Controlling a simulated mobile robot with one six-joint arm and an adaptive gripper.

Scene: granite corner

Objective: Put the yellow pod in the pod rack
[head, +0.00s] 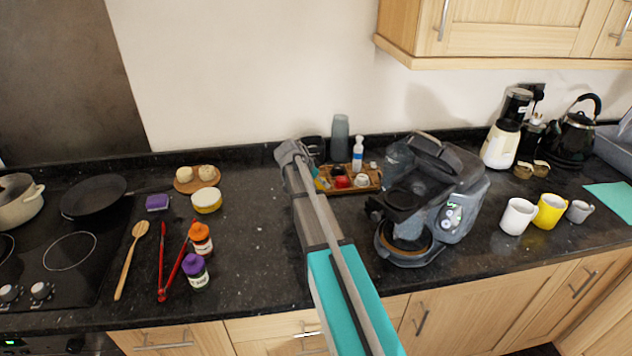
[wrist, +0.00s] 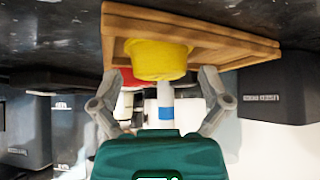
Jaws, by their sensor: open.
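The yellow pod (wrist: 160,58) is large in the wrist view, at the wooden tray and between my open fingertips. In the head view, a small patch of the yellow pod (head: 322,184) shows at the tray's left end beside my arm. My gripper (wrist: 160,80) is open, one finger on each side of the pod; I cannot tell whether they touch it. In the head view, my arm hides most of the gripper. The wooden tray (wrist: 225,42), also in the head view (head: 372,186), holds several small items. I cannot make out a separate pod rack.
A red pod (head: 342,182) lies on the tray. A white bottle with a blue band (head: 357,155) and a grey tumbler (head: 340,138) stand behind. The coffee machine (head: 462,195) stands close on the right.

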